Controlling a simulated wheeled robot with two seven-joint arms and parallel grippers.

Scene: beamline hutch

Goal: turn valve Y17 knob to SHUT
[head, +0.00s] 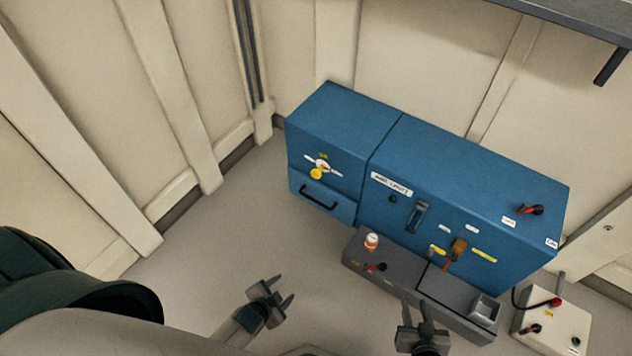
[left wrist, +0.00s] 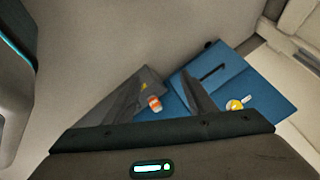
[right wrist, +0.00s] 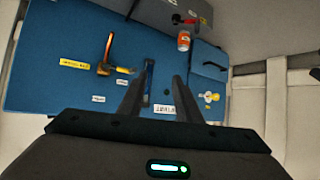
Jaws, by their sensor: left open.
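A round yellow knob (head: 316,174) with white marks around it and a small yellow tag above sits on the left front of the blue cabinet (head: 460,185). The tag is too small to read, so I cannot confirm it is Y17. The knob also shows in the left wrist view (left wrist: 234,105) and the right wrist view (right wrist: 209,97). My left gripper (head: 284,289) is open and empty, in front of the cabinet and well short of the knob. My right gripper (head: 414,305) is open and empty near the grey bench's front edge.
A grey bench (head: 385,285) before the cabinet carries an orange-and-white container (head: 371,241) and a red-handled lever (head: 376,267). An orange-brown lever (head: 457,248) and black drawer handle (head: 318,197) project from the cabinet. A white box (head: 550,325) stands right. Floor left of the bench is clear.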

